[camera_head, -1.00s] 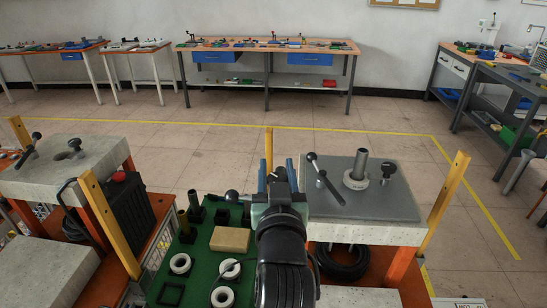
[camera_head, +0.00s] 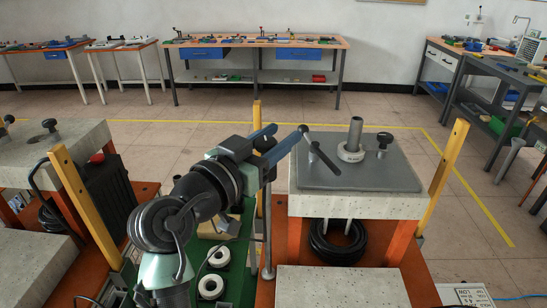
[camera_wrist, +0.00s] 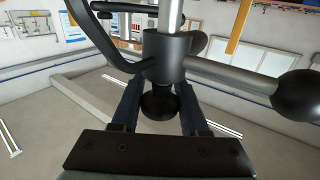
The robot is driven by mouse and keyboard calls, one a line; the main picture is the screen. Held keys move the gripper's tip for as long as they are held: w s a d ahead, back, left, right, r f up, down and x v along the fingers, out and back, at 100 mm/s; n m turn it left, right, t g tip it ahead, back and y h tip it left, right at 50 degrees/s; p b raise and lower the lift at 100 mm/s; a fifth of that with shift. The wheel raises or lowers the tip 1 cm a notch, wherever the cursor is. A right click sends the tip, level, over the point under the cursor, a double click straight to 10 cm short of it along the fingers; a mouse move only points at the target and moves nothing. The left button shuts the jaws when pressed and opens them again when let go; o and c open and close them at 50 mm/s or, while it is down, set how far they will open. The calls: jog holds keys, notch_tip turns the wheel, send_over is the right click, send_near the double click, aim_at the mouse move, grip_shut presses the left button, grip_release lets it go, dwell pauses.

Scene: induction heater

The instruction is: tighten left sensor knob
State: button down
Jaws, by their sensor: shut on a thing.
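A sensor with a black bar handle (camera_head: 322,158) stands at the left of the grey plate (camera_head: 385,178). My gripper (camera_head: 288,133) reaches it from the left. In the wrist view, my gripper (camera_wrist: 158,88) has its two dark fingers on either side of a round black knob (camera_wrist: 158,104), shut on it. The knob sits below a dark hub (camera_wrist: 165,55) on a metal rod. A bar with a black ball end (camera_wrist: 297,95) runs right from the hub. The fingertips are partly hidden behind the hub. In the head view the gripped knob cannot be made out.
A metal tube in a white ring (camera_head: 351,153) and another black knob (camera_head: 384,139) stand on the plate. Yellow posts (camera_head: 446,175) flank the stand. A green tray (camera_head: 238,262) with white rings lies below my arm. A concrete block (camera_head: 340,287) is in front.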

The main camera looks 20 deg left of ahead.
jog(key=shift+s+d+f+m+g+h+b, duration=0.15)
jog(key=shift+m+g+h+b, duration=0.35)
jog(key=shift+m+h+b, duration=0.3)
jog(key=shift+d+m+g+h+b, duration=0.15)
jog(key=shift+m+g+h+b, duration=0.45)
jog(key=shift+h, duration=0.7)
jog(key=shift+c, duration=2.1)
grip_release()
jog(key=b+v, duration=0.2)
jog(key=v, duration=1.1)
jog(key=shift+d, duration=0.15)
